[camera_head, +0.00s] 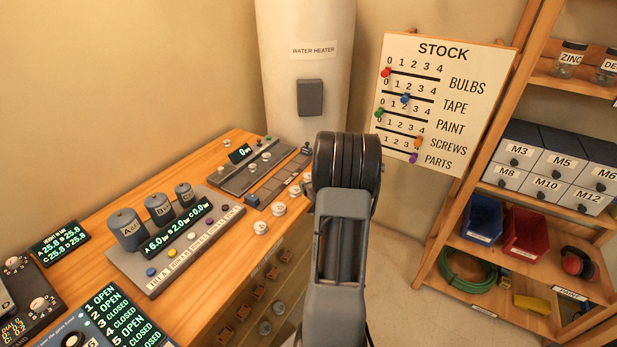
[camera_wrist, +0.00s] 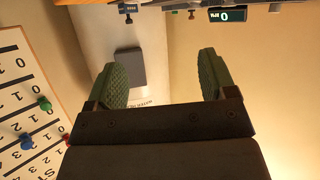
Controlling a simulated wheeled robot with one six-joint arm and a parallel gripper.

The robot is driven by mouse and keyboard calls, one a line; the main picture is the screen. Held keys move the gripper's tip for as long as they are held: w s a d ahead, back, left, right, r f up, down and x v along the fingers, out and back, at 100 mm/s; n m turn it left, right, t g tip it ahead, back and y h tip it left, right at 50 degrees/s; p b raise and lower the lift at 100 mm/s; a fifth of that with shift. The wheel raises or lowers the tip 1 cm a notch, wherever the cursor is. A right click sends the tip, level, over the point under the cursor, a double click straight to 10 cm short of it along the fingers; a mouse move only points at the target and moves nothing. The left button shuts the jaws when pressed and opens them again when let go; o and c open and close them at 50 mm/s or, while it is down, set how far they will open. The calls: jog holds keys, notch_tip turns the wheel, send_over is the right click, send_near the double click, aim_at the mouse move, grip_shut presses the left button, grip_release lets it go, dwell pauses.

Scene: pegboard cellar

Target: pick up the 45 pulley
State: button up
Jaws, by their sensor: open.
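I cannot pick out a 45 pulley, as no part bears a readable 45. Several small white round parts (camera_head: 278,209) stand along the front edge of the wooden bench, with marks too small to read. Orange parts (camera_head: 242,312) and grey round parts (camera_head: 264,327) show on the bench's front side, also without readable marks. My gripper (camera_wrist: 158,64) is open and empty in the wrist view, its two green pads wide apart. In the head view my arm hides the gripper. The wrist view is upside down and shows the water heater between the fingers.
The bench (camera_head: 95,215) holds a panel with three grey cylinders (camera_head: 160,208) and several displays. The water heater (camera_head: 303,75) stands behind it. A shelf rack (camera_head: 500,260) with drawers and bins is at right; floor between is clear.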

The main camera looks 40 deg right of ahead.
jog(key=s+d+f+t, duration=0.1)
jog(key=s+d+f, duration=0.1)
jog(key=d+f, duration=0.1)
jog(key=p, duration=0.1)
send_near(309, 175)
jog(key=shift+a+x, duration=0.2)
jog(key=shift+x, duration=1.05)
jog(key=shift+p+x, duration=0.95)
jog(key=shift+x, duration=2.05)
jog(key=shift+c, duration=0.2)
jog(key=c, duration=1)
jog(key=shift+o, duration=0.2)
jog(key=shift+b, duration=0.3)
jog(key=shift+s, duration=0.15)
